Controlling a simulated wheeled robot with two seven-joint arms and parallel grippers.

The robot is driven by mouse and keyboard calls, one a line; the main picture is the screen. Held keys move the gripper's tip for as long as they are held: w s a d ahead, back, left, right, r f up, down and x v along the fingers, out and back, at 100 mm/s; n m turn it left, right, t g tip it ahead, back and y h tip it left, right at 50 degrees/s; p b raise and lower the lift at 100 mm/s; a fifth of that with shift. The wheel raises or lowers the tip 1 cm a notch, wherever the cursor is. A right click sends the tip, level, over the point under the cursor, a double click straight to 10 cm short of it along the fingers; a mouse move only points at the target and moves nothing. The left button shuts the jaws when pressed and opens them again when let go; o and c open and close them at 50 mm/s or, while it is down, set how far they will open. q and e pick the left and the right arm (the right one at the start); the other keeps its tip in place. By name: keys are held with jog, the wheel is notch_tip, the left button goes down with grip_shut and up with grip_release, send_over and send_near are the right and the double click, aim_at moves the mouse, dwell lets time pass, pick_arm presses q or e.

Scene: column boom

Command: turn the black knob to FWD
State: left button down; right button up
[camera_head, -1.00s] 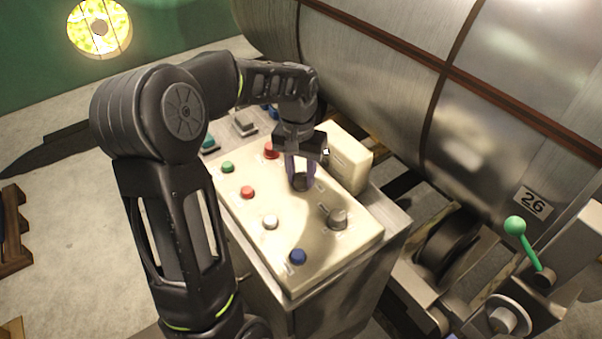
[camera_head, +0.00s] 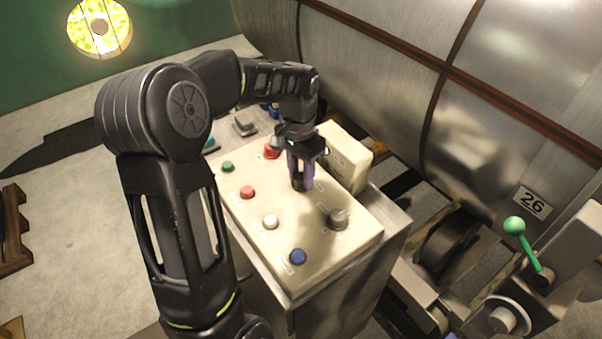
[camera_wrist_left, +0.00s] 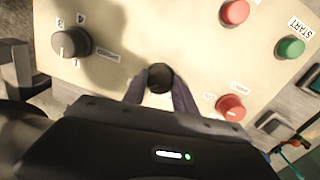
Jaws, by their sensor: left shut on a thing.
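The black knob (camera_wrist_left: 160,78) sits on the cream control panel (camera_head: 240,211). In the left wrist view it lies between the two fingertips of my left gripper (camera_wrist_left: 161,90), which is shut on it. In the head view my left gripper (camera_head: 301,184) points down at the panel, and its fingers hide most of the knob. The label by the knob and the knob's pointer cannot be read. My right gripper is not in view.
Close by stand a grey selector knob (camera_head: 338,218), a red button (camera_head: 248,192), a white button (camera_head: 270,222), a blue button (camera_head: 298,256) and a green button (camera_head: 228,167). A cream box (camera_head: 346,155) rises behind the gripper. A large metal cylinder (camera_head: 400,90) lies beyond.

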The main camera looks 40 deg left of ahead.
aim_at(300, 175)
pick_arm(q)
jog(key=c, duration=1)
grip_release()
jog(key=shift+r, duration=0.1)
notch_tip(300, 175, up, 8)
jog(key=shift+a+f+b, duration=0.1)
jog(key=shift+f+b, duration=0.1)
jog(key=shift+b, duration=0.15)
